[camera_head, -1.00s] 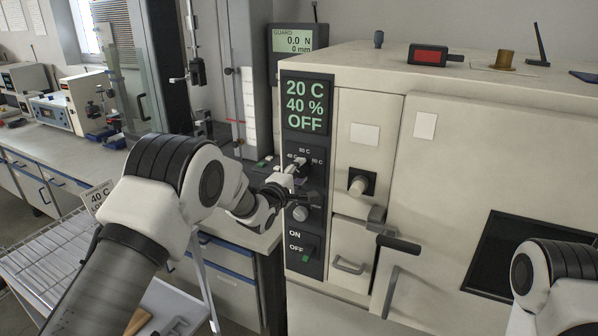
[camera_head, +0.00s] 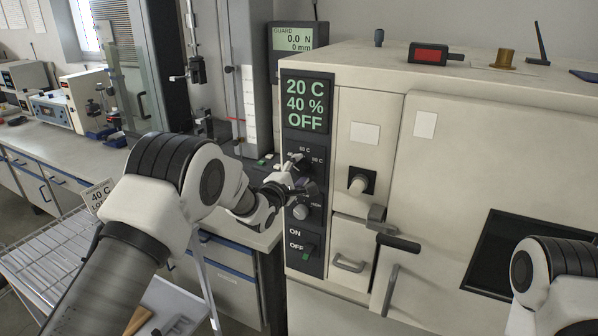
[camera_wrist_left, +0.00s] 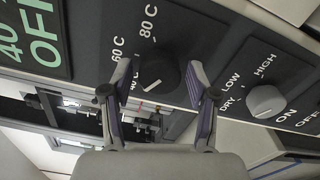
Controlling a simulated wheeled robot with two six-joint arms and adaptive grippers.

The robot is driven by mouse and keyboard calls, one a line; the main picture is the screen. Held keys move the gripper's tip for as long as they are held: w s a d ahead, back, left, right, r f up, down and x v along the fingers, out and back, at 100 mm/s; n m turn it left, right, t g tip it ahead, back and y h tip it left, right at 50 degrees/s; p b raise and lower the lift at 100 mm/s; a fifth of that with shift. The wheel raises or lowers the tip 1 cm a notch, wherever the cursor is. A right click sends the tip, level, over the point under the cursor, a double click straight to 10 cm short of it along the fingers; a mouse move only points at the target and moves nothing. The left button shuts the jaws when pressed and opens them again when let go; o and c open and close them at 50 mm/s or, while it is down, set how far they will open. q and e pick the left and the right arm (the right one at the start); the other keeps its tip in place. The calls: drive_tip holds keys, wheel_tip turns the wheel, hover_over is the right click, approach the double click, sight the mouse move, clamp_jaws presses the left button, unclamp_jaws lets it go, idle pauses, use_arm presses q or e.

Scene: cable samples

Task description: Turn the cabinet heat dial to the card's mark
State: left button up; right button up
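The heat dial (camera_wrist_left: 157,76) is a dark round knob with a white pointer line, on the cabinet's black panel among 40 C, 60 C and 80 C labels. Its pointer faces the lower left in the wrist view, on the 40 C side; exact alignment is unclear. My left gripper (camera_wrist_left: 158,82) is open, with one finger on each side of the dial and visible gaps. In the head view, the left gripper (camera_head: 295,173) hides most of the dial. The card (camera_head: 98,196) reads 40 C, its lower line partly hidden by my arm. My right gripper is out of view.
Below the heat dial is a grey LOW/HIGH/DRY knob (camera_head: 301,211), close to my left gripper, then an ON/OFF switch (camera_head: 307,251). The display (camera_head: 305,103) reads 20 C, 40 %, OFF. A door handle (camera_head: 398,243) juts out at right; a wire rack (camera_head: 45,258) stands at lower left.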

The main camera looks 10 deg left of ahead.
use_arm(q)
drive_tip(key=shift+s, duration=0.1)
drive_tip(key=v, duration=1.1)
drive_tip(key=shift+s+a, duration=0.2)
drive_tip(key=shift+s, duration=0.2)
drive_tip(key=shift+f, duration=0.1)
